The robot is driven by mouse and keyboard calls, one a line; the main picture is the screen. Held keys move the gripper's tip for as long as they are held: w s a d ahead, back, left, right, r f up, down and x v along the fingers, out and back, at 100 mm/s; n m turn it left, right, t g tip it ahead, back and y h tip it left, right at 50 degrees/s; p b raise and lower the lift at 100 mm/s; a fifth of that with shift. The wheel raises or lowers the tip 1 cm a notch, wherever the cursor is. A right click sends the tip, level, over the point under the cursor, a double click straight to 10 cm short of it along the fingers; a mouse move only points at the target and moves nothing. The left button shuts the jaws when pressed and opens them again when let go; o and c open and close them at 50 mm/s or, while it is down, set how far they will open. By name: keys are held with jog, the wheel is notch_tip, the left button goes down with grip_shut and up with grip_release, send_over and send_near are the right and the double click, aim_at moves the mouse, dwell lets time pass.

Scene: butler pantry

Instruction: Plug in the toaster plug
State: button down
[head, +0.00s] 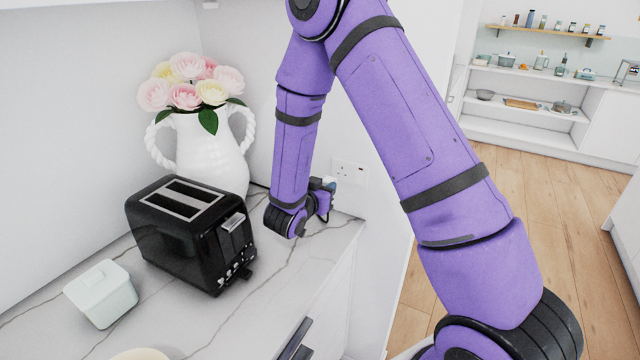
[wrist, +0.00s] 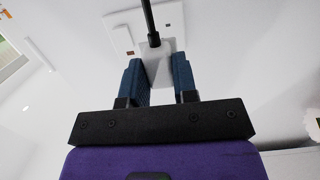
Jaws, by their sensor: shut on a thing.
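The black toaster (head: 190,232) stands on the marble counter in the head view. In the wrist view, the white plug (wrist: 157,68) with its black cord sits between the two blue fingers of my gripper (wrist: 158,78), which is shut on it. The plug is at the white wall socket (wrist: 118,35), overlapping its face. I cannot tell whether the pins are fully in. In the head view the socket (head: 349,171) is on the wall past the counter's far end, and my gripper (head: 328,186) is beside it, the plug mostly hidden.
A white vase (head: 207,150) with flowers stands behind the toaster. A pale box (head: 101,293) lies at the left on the counter (head: 290,275). Shelves (head: 525,100) stand across the wooden floor.

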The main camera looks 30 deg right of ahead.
aim_at(326, 184)
jog(key=shift+r+x, duration=0.2)
jog(key=shift+x, duration=1.2)
jog(key=shift+r+x, duration=0.25)
jog(key=shift+x, duration=1.2)
jog(key=shift+w+d, duration=0.35)
jog(key=shift+d, duration=0.15)
dwell(0.8)
jog(key=c, duration=0.8)
grip_release()
jog(key=shift+a, duration=0.1)
jog(key=v, duration=1)
jog(key=shift+s+a, duration=0.2)
jog(key=shift+s, duration=0.05)
